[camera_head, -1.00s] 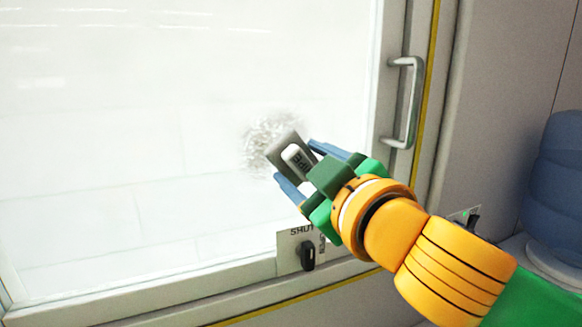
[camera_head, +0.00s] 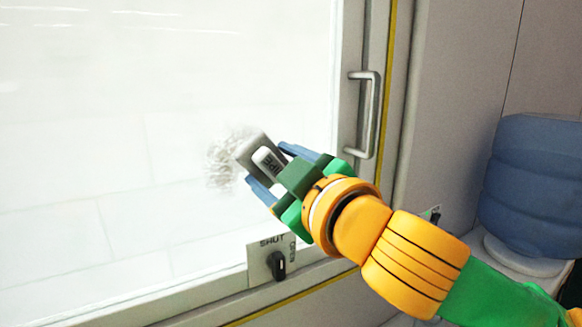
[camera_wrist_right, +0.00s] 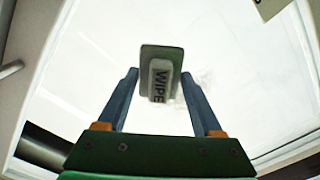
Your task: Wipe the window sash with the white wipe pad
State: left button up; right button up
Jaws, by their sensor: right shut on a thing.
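The window sash (camera_head: 80,130) is a large pale pane in a grey frame, filling the left of the head view. A grey-white smudge (camera_head: 222,165) shows on its glass, just left of the wipe pad. My right gripper (camera_head: 266,166) is shut on the white wipe pad (camera_head: 268,160), a grey block with a white grip lettered WIPE. The pad (camera_wrist_right: 160,75) also shows between the blue fingers in the right wrist view, with the glass behind it. I cannot tell whether the pad touches the glass. My left gripper is out of view.
A grey bar handle (camera_head: 372,115) stands out from the frame right of my gripper. Below is a plate marked SHUT with a black knob (camera_head: 277,264). A blue water bottle (camera_head: 535,185) stands at the right. The glass left of the smudge is clear.

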aim_at(243, 155)
jog(key=shift+s+a+b, duration=0.1)
jog(key=shift+s+a, duration=0.65)
jog(key=shift+a, duration=0.4)
jog(key=shift+s+a+b, duration=0.1)
jog(key=shift+s+a, duration=0.7)
jog(key=shift+a, duration=0.3)
jog(key=shift+s+a+b, duration=0.1)
jog(key=shift+s+a, duration=0.65)
jog(key=shift+a, duration=0.4)
jog(key=shift+r+p, duration=0.75)
jog(key=shift+r, duration=0.2)
jog(key=shift+w+d+f+b, duration=0.15)
jog(key=shift+w+d, duration=0.15)
jog(key=shift+d, duration=0.15)
jog(key=shift+w+d+r+b, duration=0.15)
jog(key=shift+w+d, duration=0.15)
jog(key=shift+d, duration=0.15)
jog(key=shift+w+d+f, duration=0.1)
jog(key=shift+w+d, duration=0.65)
jog(key=shift+d, duration=0.3)
jog(key=shift+w+d, duration=0.4)
jog(key=shift+d, duration=0.2)
jog(key=shift+w+d, duration=0.35)
jog(key=shift+d, duration=0.25)
jog(key=shift+w+d+p, duration=0.35)
jog(key=shift+w+d, duration=0.35)
jog(key=shift+d, duration=0.3)
jog(key=shift+w+d, duration=0.3)
jog(key=shift+d, duration=0.2)
